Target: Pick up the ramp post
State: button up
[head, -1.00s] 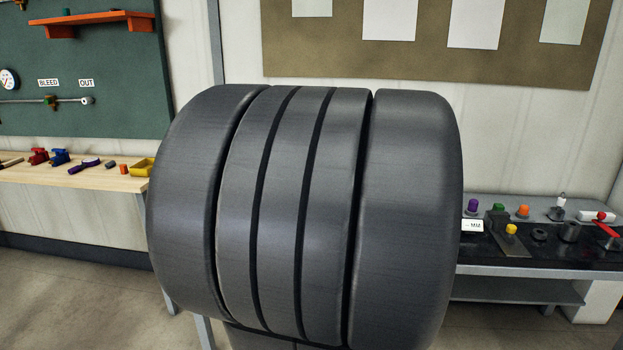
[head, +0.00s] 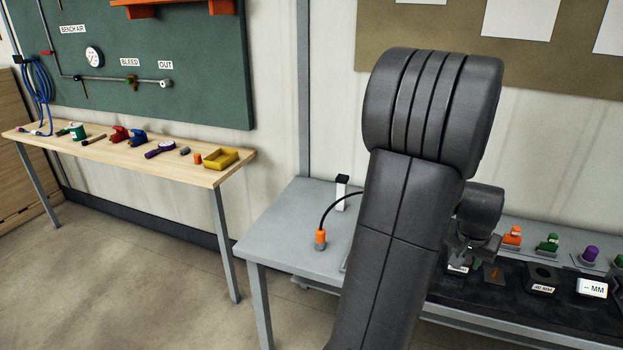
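I cannot single out the ramp post with certainty. A small dark sloped piece (head: 493,273) stands on the black mat of the right bench, beside my gripper. Small capped pieces stand behind it: an orange one (head: 512,236), a green one (head: 548,243) and a purple one (head: 589,254). My gripper (head: 466,256) points down over the left part of the mat, partly hidden behind my arm. Its fingers are small and dark, so I cannot tell whether they are open or hold anything.
A block marked 40 MM (head: 543,281) and a labelled block (head: 591,288) sit on the mat. A wooden bench (head: 190,172) with tools stands left. Floor between is clear.

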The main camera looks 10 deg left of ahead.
aim_at(341, 180)
jog(key=i+j+u, duration=0.3)
jog(key=i, duration=0.45)
jog(key=i+u, duration=0.25)
jog(key=i, duration=0.5)
